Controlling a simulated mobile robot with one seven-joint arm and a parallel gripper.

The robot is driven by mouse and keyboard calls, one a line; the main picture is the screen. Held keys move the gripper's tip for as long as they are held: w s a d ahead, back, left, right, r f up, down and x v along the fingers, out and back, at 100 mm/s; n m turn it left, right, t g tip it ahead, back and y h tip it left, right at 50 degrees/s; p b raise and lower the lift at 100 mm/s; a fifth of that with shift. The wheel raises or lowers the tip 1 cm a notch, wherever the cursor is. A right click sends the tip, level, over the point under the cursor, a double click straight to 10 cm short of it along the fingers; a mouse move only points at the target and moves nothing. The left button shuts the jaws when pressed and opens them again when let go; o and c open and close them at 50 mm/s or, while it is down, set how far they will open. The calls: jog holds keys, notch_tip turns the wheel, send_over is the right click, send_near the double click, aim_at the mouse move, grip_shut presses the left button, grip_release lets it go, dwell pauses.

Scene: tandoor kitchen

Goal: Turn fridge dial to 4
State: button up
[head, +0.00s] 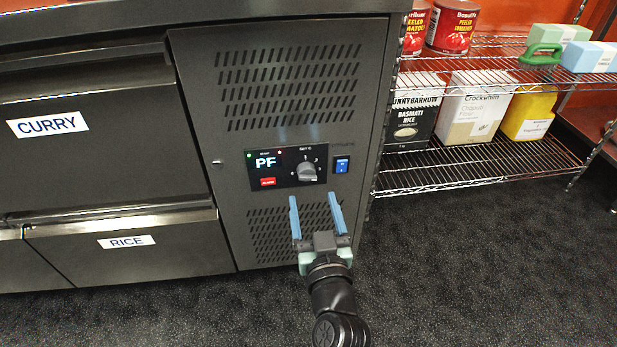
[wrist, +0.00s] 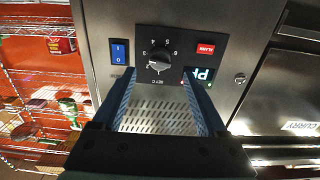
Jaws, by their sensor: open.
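The fridge dial (head: 307,172) is a grey knob on a black control panel (head: 262,180) on the fridge's front, right of a display reading "PF". It also shows in the wrist view (wrist: 159,60), upside down.
A blue rocker switch (head: 342,165) sits right of the dial, and a red alarm button (head: 268,182) left of it. Drawers labelled CURRY (head: 90,150) and RICE (head: 130,259) are at left. A wire shelf (head: 440,168) with cans and packets stands at right. The dark floor is clear.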

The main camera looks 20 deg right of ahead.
aim_at(308, 180)
jog(key=p+x, duration=0.2)
jog(key=x, duration=0.2)
jog(key=shift+w+r, duration=0.15)
jog(key=shift+w, duration=0.2)
jog(key=shift+p+x, duration=0.5)
jog(key=shift+x, duration=0.45)
jog(key=shift+d, duration=0.1)
grip_shut()
